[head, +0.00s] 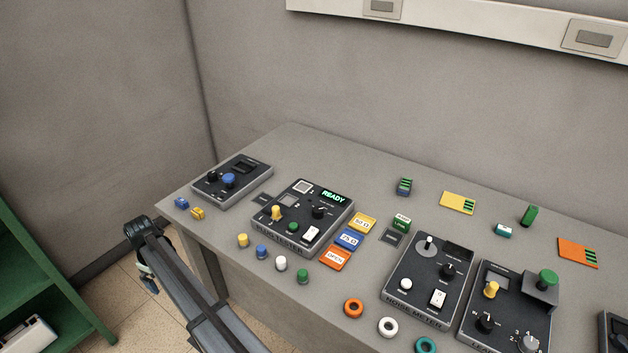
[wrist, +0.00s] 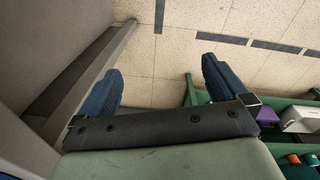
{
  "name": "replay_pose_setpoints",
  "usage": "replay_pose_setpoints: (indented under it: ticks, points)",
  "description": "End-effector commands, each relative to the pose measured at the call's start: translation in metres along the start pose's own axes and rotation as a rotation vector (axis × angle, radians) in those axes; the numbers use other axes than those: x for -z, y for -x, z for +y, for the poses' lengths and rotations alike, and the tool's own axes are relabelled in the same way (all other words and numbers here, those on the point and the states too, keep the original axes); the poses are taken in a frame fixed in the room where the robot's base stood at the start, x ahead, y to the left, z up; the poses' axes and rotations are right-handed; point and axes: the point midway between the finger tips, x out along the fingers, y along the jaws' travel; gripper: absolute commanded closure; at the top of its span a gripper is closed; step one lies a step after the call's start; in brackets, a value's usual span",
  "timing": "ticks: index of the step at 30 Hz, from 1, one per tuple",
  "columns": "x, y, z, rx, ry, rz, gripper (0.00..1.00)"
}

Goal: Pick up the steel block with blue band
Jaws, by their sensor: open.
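No steel block with a blue band shows clearly. Small blue candidates in the head view are a blue block (head: 181,203) at the table's left corner and a short blue-topped piece (head: 262,251) at the front edge. A dark block with green stripes (head: 404,186) stands toward the back; I cannot tell whether it has a blue band. My gripper (head: 150,287) hangs off the table's left front side, apart from all the pieces. In the wrist view my gripper (wrist: 160,66) is open and empty, its two blue fingers wide apart over the floor.
The grey table (head: 290,140) carries several black instrument boxes, including one reading READY (head: 300,215). Yellow, white and green pieces line its front edge beside the blue-topped one. A green shelf (head: 35,275) stands at the left. Tiled floor (wrist: 170,35) lies beneath my gripper.

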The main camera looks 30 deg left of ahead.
Motion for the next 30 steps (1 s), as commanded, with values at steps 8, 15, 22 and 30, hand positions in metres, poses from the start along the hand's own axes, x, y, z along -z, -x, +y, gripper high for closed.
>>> replay_pose_setpoints:
  ticks: [8,15,22,30]
  points:
    - [0.015,0.126,0.092,-0.048,-0.032,0.018,0.00]
    - [-0.059,0.172,0.201,-0.009,-0.101,0.025,0.00]
    - [-0.142,0.186,0.292,0.004,-0.117,0.015,0.00]
    - [-0.265,0.200,0.393,0.011,-0.117,-0.007,0.00]
